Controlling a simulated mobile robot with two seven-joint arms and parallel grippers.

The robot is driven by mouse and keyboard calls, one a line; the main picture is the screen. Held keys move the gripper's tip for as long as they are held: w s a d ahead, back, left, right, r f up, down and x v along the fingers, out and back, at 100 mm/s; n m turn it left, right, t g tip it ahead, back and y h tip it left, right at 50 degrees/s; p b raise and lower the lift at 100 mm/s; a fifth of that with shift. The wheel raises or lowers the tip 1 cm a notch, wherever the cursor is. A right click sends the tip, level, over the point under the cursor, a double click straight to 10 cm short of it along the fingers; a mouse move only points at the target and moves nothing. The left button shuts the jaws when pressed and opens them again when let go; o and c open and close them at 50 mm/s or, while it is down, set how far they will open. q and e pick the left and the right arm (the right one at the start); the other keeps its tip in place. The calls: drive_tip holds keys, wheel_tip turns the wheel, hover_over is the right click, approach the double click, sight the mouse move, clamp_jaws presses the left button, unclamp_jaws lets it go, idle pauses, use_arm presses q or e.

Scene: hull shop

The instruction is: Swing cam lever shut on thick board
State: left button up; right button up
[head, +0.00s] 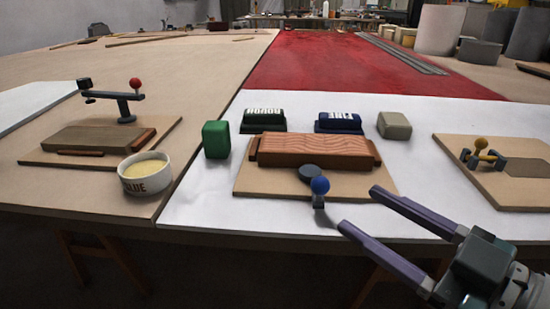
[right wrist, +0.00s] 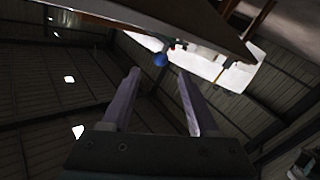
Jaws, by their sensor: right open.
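A thick reddish-brown board (head: 314,150) lies on a tan base plate (head: 375,190) in the middle of the head view. In front of it is a cam lever with a dark round cam (head: 309,173) and a blue ball knob (head: 320,185) that points toward me, near the table's front edge. The blue knob also shows in the right wrist view (right wrist: 160,60), beyond the fingertips. My right gripper (head: 357,210) is open and empty, its purple fingers to the right of the knob and apart from it. My left gripper is not in view.
A thinner board (head: 98,138) with a red-knobbed lever (head: 135,84) stands at left, beside a glue bowl (head: 145,174). Green (head: 216,139) and beige (head: 394,125) blocks flank two brushes (head: 263,119) behind the thick board.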

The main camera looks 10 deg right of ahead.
sight(327, 189)
drive_tip(key=b+x, duration=0.2)
drive_tip(key=x, duration=0.6)
drive_tip(key=shift+w+a, duration=0.2)
drive_tip(key=c, duration=0.9)
clamp_jaws()
